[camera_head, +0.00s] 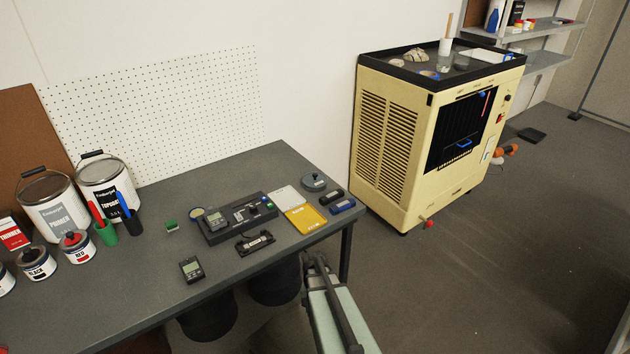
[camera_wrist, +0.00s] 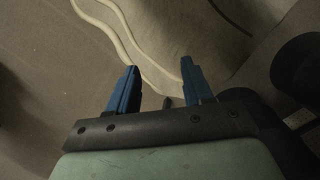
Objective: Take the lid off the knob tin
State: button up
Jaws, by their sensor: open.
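A round, low grey tin (camera_head: 315,182) stands at the right end of the workbench, near its back edge. It looks closed, with a small raised spot on top; I take it for the knob tin, though no label can be read. My gripper (camera_wrist: 160,64) shows in the wrist view with its two blue fingers spread and nothing between them. Bare floor and pale cable-like strips show past the fingers. The tin is not in the wrist view. In the head view my arm is low beside the bench's front edge, apart from the tin.
The dark workbench (camera_head: 222,178) also holds a yellow tray (camera_head: 305,219), a black device (camera_head: 238,217), a meter (camera_head: 191,269), dark and blue small cases right of the tray, and paint tins at left. A cream cabinet (camera_head: 385,140) stands to the right. Floor between is clear.

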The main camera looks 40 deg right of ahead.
jog(key=w+d+r+m+h, duration=0.1)
jog(key=w+d+r+m, duration=0.25)
jog(key=d+r, duration=0.8)
jog(key=w+d+r+m+h, duration=0.1)
jog(key=w+d+r+m, duration=0.3)
jog(key=d, duration=1.5)
jog(key=w+d+r+m, duration=0.2)
jog(key=d+r+m, duration=0.4)
jog(key=d, duration=1)
notch_tip(320, 180, up, 19)
jog(key=n+t, duration=0.4)
jog(key=n, duration=0.9)
send_over(315, 174)
jog(key=s+a, duration=0.2)
jog(key=f, duration=0.4)
jog(key=w+d+f, duration=0.1)
jog(key=f, duration=0.8)
jog(key=shift+w+d+f, duration=0.2)
jog(key=shift+w+d, duration=0.15)
grip_shut()
